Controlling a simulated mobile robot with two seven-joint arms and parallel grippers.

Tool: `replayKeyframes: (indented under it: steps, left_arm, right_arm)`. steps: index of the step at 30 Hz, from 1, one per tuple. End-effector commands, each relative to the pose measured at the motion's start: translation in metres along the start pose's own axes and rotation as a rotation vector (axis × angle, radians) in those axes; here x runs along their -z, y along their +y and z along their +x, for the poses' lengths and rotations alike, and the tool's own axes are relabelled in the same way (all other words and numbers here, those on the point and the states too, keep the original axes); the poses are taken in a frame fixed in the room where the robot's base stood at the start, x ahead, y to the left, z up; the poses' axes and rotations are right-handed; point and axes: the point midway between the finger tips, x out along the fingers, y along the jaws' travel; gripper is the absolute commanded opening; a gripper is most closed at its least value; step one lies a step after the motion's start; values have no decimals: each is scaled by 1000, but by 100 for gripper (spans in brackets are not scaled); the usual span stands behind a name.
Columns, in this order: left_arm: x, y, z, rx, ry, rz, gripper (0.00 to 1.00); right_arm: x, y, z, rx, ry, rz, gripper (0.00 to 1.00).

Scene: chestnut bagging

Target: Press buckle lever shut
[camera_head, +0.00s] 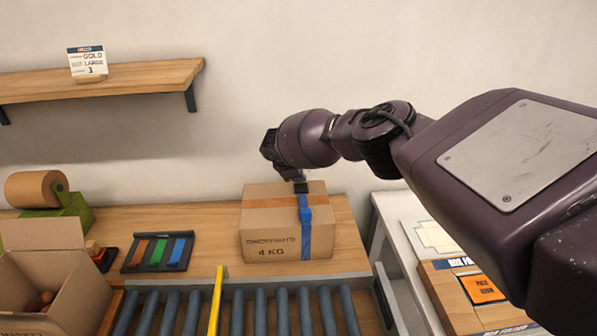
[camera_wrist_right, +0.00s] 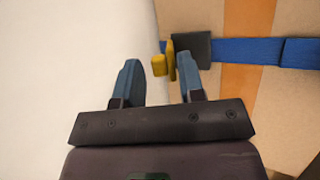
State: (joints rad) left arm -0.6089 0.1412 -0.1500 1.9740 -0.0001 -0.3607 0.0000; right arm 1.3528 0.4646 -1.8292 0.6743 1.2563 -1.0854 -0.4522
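A closed cardboard box (camera_head: 272,228) marked 4 KG stands on the wooden bench, with a blue strap (camera_head: 305,232) round it. The strap's dark buckle (camera_head: 301,187) is on the box's top near the back edge; it also shows in the right wrist view (camera_wrist_right: 203,50). A yellow lever (camera_wrist_right: 170,60) sticks out from the buckle's left side. My right gripper (camera_wrist_right: 158,82) is open, its fingers apart, the right one close to the buckle and lever. Contact cannot be told. In the head view my right gripper (camera_head: 287,168) is above the box's back. My left gripper is out of view.
An open carton (camera_head: 45,280) with chestnuts stands at the left, by a tray of coloured straps (camera_head: 157,252). Rollers (camera_head: 260,312) and a yellow bar (camera_head: 216,300) lie in front of the box. The wall is close behind.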

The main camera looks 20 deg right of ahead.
Motion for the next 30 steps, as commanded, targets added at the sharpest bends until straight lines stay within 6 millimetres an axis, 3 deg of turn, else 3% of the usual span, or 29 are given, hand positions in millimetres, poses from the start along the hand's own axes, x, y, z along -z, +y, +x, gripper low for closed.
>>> replayKeyframes:
  steps: [1,7,30]
  left_arm:
    - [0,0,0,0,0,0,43]
    - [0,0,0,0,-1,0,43]
    - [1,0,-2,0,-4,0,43]
  right_arm:
    - [0,0,0,0,0,0,28]
    - [0,1,0,-1,0,1,0]
    - [-3,4,-2,-29,-1,15,0]
